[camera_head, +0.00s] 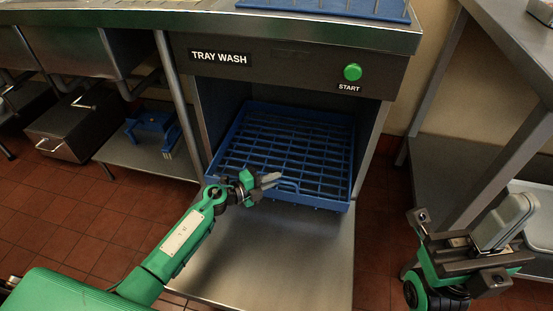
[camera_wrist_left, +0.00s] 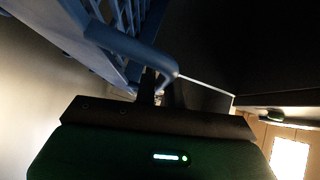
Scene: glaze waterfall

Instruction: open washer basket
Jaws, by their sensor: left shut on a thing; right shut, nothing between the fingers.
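The blue washer basket (camera_head: 285,150) is a grid rack inside the open tray washer, its front edge out over the lowered steel door. My left gripper (camera_head: 272,181) is at the basket's front edge, shut on its blue handle. In the left wrist view the handle (camera_wrist_left: 135,45) runs to the fingers (camera_wrist_left: 150,88), which close around it; the fingertips are partly hidden. My right gripper (camera_head: 505,220) is shut and empty at the right, well away from the basket.
The washer front has a "TRAY WASH" label (camera_head: 219,58) and a green start button (camera_head: 352,72). The lowered steel door (camera_head: 290,250) is clear in front. A steel table (camera_head: 495,60) stands at the right. A blue item (camera_head: 150,130) sits on a shelf at left.

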